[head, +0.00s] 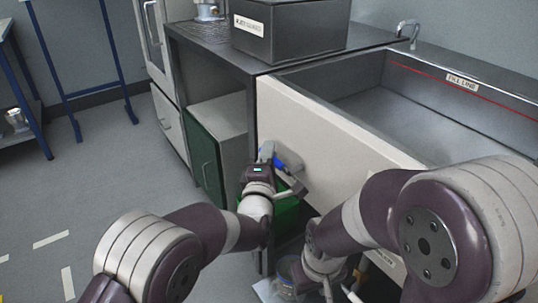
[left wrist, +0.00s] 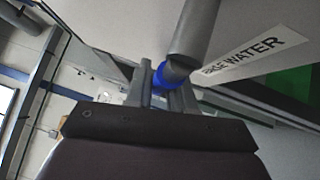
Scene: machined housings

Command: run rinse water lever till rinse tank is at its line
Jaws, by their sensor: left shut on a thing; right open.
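The rinse tank (head: 400,105) is a grey basin with a pale front panel. A red line (head: 500,101) and a "FILL LINE" label (head: 462,82) mark its back wall. Its floor looks grey; I cannot make out a water level. The rinse water lever (head: 289,160) has a blue part and sits at the front panel. My left gripper (head: 272,158) is shut on it. In the left wrist view the fingers (left wrist: 160,92) close around the lever's blue collar (left wrist: 167,77), beside a partly hidden "RINSE WATER" label (left wrist: 250,55). My right gripper (head: 338,290) is open, low at the bottom edge and partly cut off.
A spout (head: 407,30) stands at the tank's back left corner. A dark labelled box (head: 290,28) sits on the counter (head: 225,55). A green cabinet (head: 205,160) is below. A blue-legged rack (head: 30,90) stands far left. The floor (head: 85,190) at left is clear.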

